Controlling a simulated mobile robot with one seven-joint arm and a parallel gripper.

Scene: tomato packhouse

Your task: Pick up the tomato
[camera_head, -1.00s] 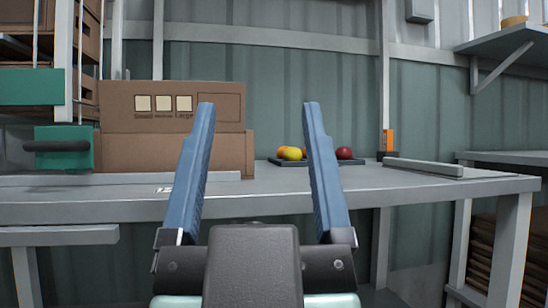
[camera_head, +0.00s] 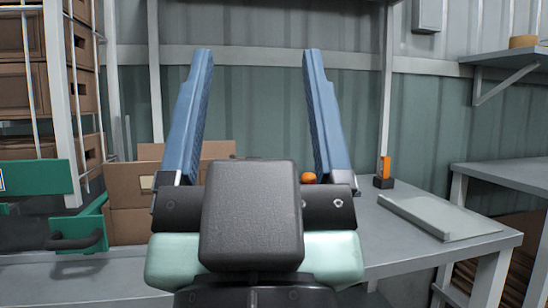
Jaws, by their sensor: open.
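My gripper (camera_head: 258,58) is open and empty, its two blue fingers pointing up and apart in the middle of the view. An orange-red tomato (camera_head: 309,177) shows just above the gripper's dark body, beside the base of the right finger. Its lower part is hidden by the gripper. The tray and the other round fruits or tomatoes are hidden behind the gripper body. I cannot tell how far the fingers are from the tomato, but nothing is between them.
Cardboard boxes (camera_head: 127,185) stand on the grey table (camera_head: 400,250) at left, partly behind the left finger. A flat grey panel (camera_head: 437,215) and a small orange-and-black item (camera_head: 384,172) are at right. A rack with crates (camera_head: 22,90) stands far left.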

